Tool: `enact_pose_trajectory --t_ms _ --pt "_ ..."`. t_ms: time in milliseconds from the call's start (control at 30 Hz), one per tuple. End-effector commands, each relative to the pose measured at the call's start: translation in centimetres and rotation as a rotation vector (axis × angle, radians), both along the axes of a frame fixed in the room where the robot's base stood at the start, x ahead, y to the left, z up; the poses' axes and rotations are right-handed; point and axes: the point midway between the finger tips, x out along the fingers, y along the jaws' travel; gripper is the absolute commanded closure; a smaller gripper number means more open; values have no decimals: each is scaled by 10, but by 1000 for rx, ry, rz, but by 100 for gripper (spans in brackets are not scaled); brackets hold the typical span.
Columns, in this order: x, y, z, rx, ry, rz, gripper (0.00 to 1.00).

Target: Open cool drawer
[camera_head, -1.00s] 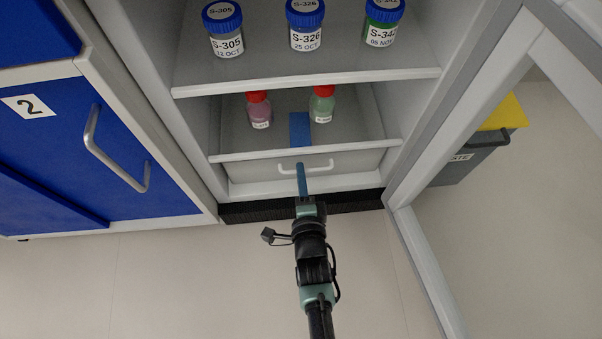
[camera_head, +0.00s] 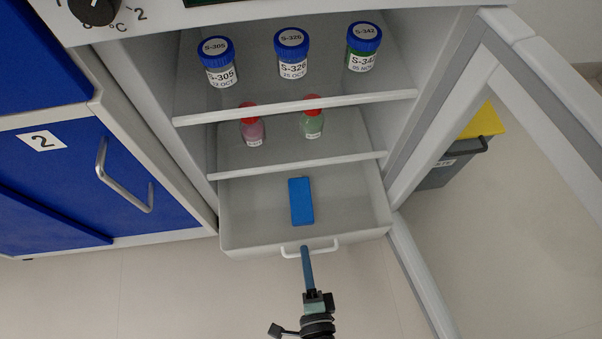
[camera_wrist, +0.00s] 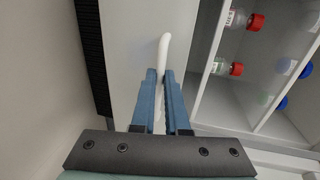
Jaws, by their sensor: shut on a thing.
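The cool drawer (camera_head: 262,212) is the white bottom drawer of the open fridge. It is pulled out toward me, and a blue block (camera_head: 301,201) lies in it. The drawer's white bar handle (camera_head: 329,245) is on its front. It also shows in the wrist view (camera_wrist: 164,48), between my blue fingers. My gripper (camera_head: 305,252) is shut on the handle, with one finger on each side in the wrist view (camera_wrist: 160,88). The part of the handle between the fingers is partly hidden.
A shelf above holds two red-capped bottles (camera_head: 312,122). A higher shelf holds several blue-capped jars (camera_head: 292,55). The fridge door (camera_head: 425,275) stands open at the right, with a yellow-lidded bin (camera_head: 447,172) beyond it. A blue cabinet (camera_head: 75,190) stands at the left. The floor in front is bare.

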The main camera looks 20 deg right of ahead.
Motion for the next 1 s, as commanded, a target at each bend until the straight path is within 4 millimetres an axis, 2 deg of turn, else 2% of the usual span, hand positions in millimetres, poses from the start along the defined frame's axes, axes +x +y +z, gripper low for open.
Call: enact_pose_trajectory --t_ms 33,200,400,900,933,1000 --pt "-11 3 1 0 2 1 100" --pt "-39 12 1 0 0 1 100" --pt "-57 17 1 0 -2 1 100" --pt "-63 19 1 -1 -3 1 100" --pt "-63 19 1 -1 -3 1 84" --pt "-63 19 1 -1 -3 1 72"
